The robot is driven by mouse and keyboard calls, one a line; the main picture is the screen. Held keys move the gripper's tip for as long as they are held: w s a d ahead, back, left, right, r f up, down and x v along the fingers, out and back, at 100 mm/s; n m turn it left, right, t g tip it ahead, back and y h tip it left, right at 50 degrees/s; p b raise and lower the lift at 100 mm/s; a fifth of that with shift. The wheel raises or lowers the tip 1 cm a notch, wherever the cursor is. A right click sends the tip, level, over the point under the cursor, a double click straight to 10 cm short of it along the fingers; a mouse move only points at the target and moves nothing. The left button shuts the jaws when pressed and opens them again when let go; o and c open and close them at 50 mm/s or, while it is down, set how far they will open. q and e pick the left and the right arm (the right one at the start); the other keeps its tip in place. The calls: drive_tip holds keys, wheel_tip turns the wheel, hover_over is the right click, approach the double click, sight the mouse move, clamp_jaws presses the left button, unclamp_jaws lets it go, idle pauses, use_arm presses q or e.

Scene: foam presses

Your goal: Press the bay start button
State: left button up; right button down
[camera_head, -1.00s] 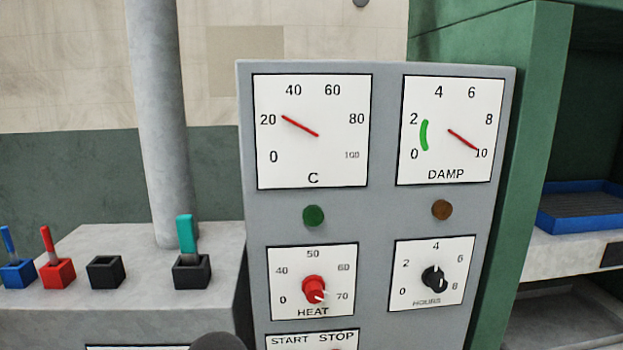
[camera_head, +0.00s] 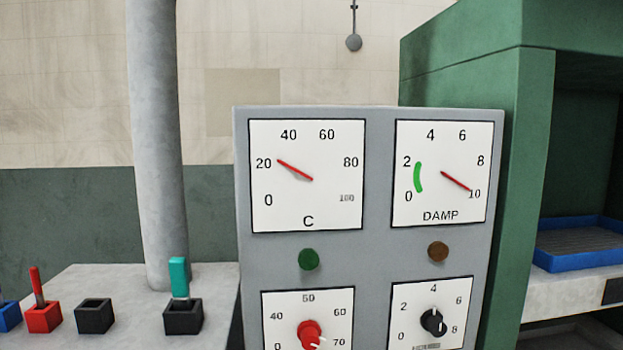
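The grey control panel (camera_head: 377,256) stands in the middle of the head view. Its C dial (camera_head: 306,176) reads a little above 20, and its DAMP dial (camera_head: 441,174) has the needle at 10, away from the green band near 0 to 2. A green lamp (camera_head: 309,259) and a brown lamp (camera_head: 438,251) sit below the dials. The red HEAT knob (camera_head: 309,334) points near 70 and is partly cut off. The black HOURS knob (camera_head: 433,321) points near 8. The START and STOP part lies below the picture. Neither gripper is in view.
Left of the panel, a grey ledge (camera_head: 138,283) holds a red socket with a tool (camera_head: 42,318), an empty black socket (camera_head: 93,315) and a black socket (camera_head: 183,316) with a teal tool. A grey column (camera_head: 157,130) rises behind. A green cabinet (camera_head: 525,120) holds a blue tray (camera_head: 580,258).

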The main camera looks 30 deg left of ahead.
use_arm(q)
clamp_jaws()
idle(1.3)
